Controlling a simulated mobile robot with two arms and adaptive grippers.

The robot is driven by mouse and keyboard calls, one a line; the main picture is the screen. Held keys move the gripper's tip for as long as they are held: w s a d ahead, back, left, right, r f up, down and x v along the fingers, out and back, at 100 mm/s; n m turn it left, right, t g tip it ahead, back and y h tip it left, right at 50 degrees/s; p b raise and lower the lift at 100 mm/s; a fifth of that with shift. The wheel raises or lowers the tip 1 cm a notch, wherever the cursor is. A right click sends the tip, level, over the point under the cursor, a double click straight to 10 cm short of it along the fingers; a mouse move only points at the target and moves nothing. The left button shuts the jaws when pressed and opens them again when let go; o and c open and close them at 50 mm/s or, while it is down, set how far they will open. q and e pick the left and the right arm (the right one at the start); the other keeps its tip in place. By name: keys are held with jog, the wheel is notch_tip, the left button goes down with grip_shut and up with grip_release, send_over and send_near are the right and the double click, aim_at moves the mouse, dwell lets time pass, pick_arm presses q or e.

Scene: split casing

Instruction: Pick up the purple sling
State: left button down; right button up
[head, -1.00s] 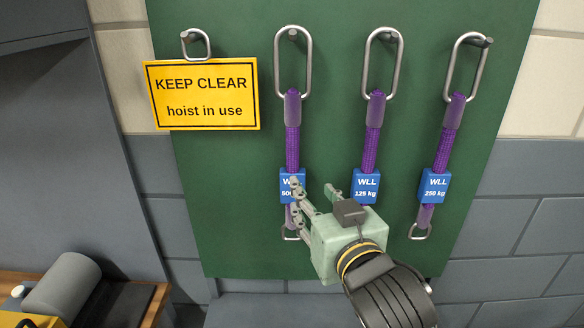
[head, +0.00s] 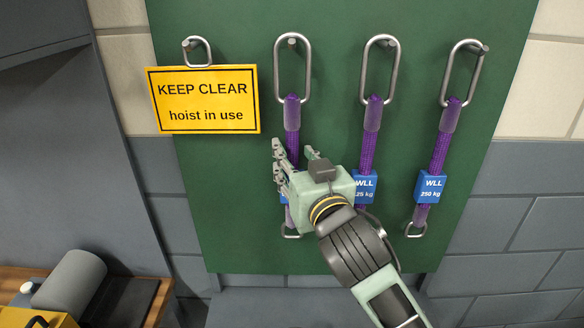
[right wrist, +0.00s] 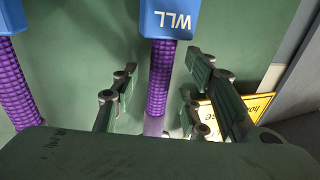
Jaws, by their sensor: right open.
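Three purple slings hang by steel links from pegs on a green board. The left sling (head: 292,118) hangs beside the yellow sign, its blue tag mostly hidden by my right gripper (head: 293,150). The middle sling (head: 368,140) has a partly covered blue tag. The right sling (head: 440,150) has a tag reading WLL 250 kg. In the right wrist view, my right gripper (right wrist: 160,75) is open, with the left sling (right wrist: 158,85) showing between its fingers and its blue tag (right wrist: 170,18) at the top. I cannot tell whether the fingers touch it. My left gripper is not in view.
A yellow KEEP CLEAR sign (head: 202,99) hangs left of the slings. The middle sling (right wrist: 18,85) also shows at the left in the right wrist view. A bench (head: 160,300) with a grey cylinder (head: 70,280) stands at the lower left. The board below the sign is bare.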

grip_shut()
jog(key=shift+r, duration=0.1)
dwell(0.6)
